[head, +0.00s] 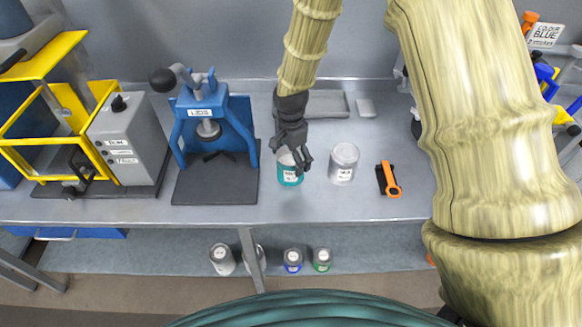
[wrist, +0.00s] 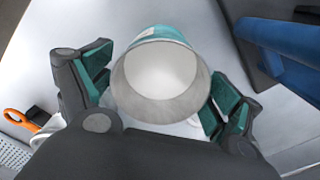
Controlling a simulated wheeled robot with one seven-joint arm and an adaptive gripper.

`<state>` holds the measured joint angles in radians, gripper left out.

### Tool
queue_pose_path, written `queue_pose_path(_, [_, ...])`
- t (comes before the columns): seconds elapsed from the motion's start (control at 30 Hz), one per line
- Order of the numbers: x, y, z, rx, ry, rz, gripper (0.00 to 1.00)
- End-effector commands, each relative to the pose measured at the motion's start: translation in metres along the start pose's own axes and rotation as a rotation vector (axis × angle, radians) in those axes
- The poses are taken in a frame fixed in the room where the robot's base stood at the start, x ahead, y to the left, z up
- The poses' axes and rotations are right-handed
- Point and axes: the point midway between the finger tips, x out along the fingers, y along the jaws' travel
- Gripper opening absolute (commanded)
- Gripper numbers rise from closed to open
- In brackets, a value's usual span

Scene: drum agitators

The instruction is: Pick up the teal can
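The teal can (head: 290,177) stands upright on the grey bench, with a white label on its side. In the wrist view the can (wrist: 165,80) shows its pale grey round end, with a strip of teal side above it. My gripper (head: 294,158) is over the can from above and hides part of its top. In the wrist view my gripper (wrist: 160,90) is open, with one teal-padded finger on each side of the can. Narrow gaps seem to show between the pads and the can, so contact is not clear.
A grey-white can (head: 343,165) stands close to the right, then an orange-and-black tool (head: 389,180). A blue press (head: 212,125) stands to the left, beside a yellow-framed machine (head: 125,140). A grey tray (head: 325,104) lies behind. Several cans (head: 293,260) stand on the lower shelf.

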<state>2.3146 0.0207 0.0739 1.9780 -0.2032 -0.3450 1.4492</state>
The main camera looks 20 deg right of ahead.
Motion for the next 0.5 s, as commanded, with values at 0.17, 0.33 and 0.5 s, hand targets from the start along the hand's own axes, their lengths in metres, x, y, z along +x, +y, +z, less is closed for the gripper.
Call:
queue_pose_path(0.17, [-0.0001, 0.0001, -0.0001, 0.000, 0.000, 0.000, 0.49])
queue_pose_path(0.33, [-0.0005, -0.0001, -0.0002, 0.000, 0.000, 0.000, 0.38])
queue_pose_path(0.5, [-0.0006, -0.0002, -0.0002, 0.000, 0.000, -0.001, 0.38])
